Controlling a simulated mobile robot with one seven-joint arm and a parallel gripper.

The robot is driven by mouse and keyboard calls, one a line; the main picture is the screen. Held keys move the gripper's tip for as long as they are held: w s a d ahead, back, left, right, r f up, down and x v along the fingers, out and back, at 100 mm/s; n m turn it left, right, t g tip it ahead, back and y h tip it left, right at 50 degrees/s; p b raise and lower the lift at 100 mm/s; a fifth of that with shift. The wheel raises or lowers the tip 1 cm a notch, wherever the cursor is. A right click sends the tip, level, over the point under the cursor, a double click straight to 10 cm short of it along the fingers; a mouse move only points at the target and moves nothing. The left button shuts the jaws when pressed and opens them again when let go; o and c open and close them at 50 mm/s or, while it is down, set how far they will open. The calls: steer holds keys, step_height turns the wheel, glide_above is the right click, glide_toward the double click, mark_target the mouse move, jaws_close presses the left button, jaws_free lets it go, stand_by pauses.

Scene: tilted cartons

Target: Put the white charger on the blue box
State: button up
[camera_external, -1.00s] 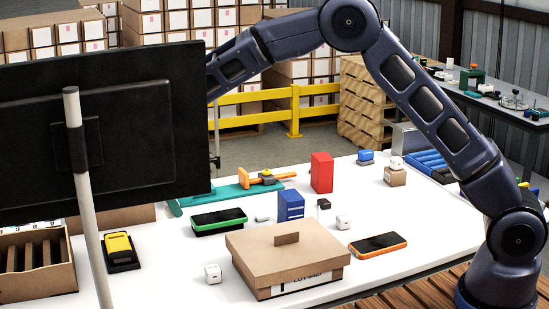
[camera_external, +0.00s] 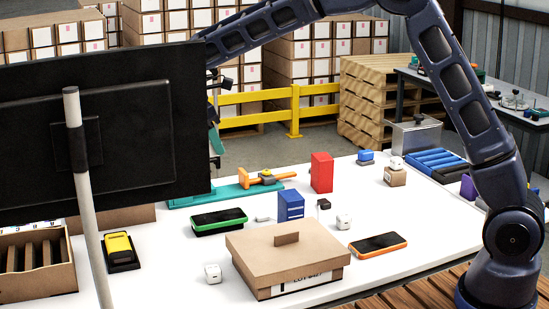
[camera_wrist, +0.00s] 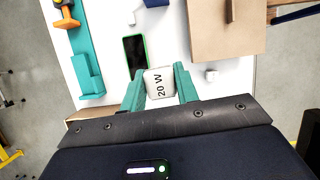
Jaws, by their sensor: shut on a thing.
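A white charger (camera_wrist: 159,82) marked "20 W" is held between the two teal fingers of my gripper (camera_wrist: 160,86) in the wrist view. It is above the table. In the external view my gripper is mostly hidden behind the black monitor; a teal part (camera_external: 216,142) shows at its right edge. The blue box (camera_external: 291,205) stands upright on the table, behind the brown carton, well to the right of my gripper. Other white chargers stand at the front (camera_external: 212,274), right of the carton (camera_external: 344,222), and on a small brown box (camera_external: 397,162).
The brown carton (camera_external: 288,257), green-edged phone (camera_external: 218,221), orange-edged phone (camera_external: 378,244), red box (camera_external: 321,172) and teal tool with an orange clamp (camera_external: 262,178) lie about the white table. The black monitor (camera_external: 100,125) blocks the left. A yellow-black device (camera_external: 120,250) lies front left.

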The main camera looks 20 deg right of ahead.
step_height(320, 180, up, 6)
glide_above(296, 193)
steer(key=a, duration=0.2)
steer(key=shift+m, duration=0.3)
steer(key=f, duration=2)
steer(key=shift+s+d, duration=0.1)
steer(key=shift+d, duration=0.15)
steer(key=shift+f, duration=0.1)
steer(key=o, duration=1)
